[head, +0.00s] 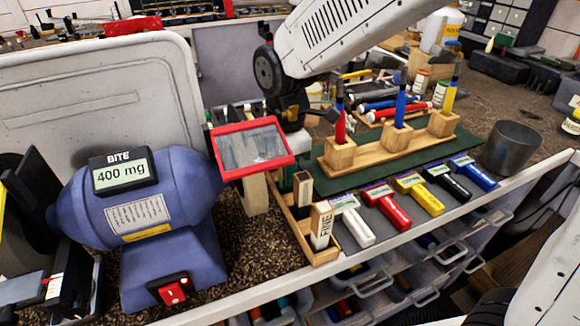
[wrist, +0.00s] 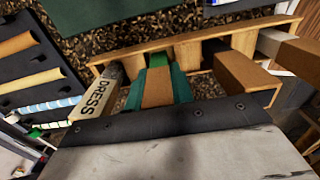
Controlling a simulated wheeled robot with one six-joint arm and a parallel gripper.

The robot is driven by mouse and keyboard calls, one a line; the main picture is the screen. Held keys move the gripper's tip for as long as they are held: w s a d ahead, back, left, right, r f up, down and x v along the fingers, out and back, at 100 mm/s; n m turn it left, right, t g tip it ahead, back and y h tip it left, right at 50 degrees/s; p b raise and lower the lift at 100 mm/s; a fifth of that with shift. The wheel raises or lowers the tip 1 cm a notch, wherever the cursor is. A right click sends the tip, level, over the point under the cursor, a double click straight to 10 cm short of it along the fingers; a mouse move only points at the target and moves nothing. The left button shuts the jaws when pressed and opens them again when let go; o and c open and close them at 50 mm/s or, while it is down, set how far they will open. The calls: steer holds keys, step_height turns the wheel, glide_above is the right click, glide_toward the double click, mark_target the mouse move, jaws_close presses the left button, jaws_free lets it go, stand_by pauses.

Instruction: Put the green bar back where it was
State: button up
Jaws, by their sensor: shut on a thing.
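The green bar (wrist: 157,88) shows a brown face and a green end in the wrist view. My gripper (wrist: 158,76) is shut on it, with a green piece on either side of the brown face. The bar is over or within the wooden rack (wrist: 112,63); I cannot tell whether it touches the bottom. The rack (head: 326,256) stands at the bench's front edge and holds a FINE bar (head: 321,225) and another bar (head: 303,190).
A blue grinder (head: 140,195) reading 400 mg and its red-framed shield (head: 252,147) stand close on the left. Coloured hammer-like tools (head: 385,207) lie right of the rack. A DRESS bar (wrist: 97,97) is left of the held bar, and a brown block (wrist: 241,76) is right of it.

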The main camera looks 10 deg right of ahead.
steer(key=o, duration=0.9)
steer(key=shift+o, duration=0.2)
steer(key=shift+f, duration=0.1)
steer(key=r, duration=0.7)
steer(key=shift+d+r, duration=0.35)
steer(key=shift+r, duration=0.05)
steer(key=s+d+r+m+t, duration=0.1)
steer(key=s+d+m, duration=1.8)
steer(key=d+m, duration=0.2)
steer(key=shift+s+r, duration=0.25)
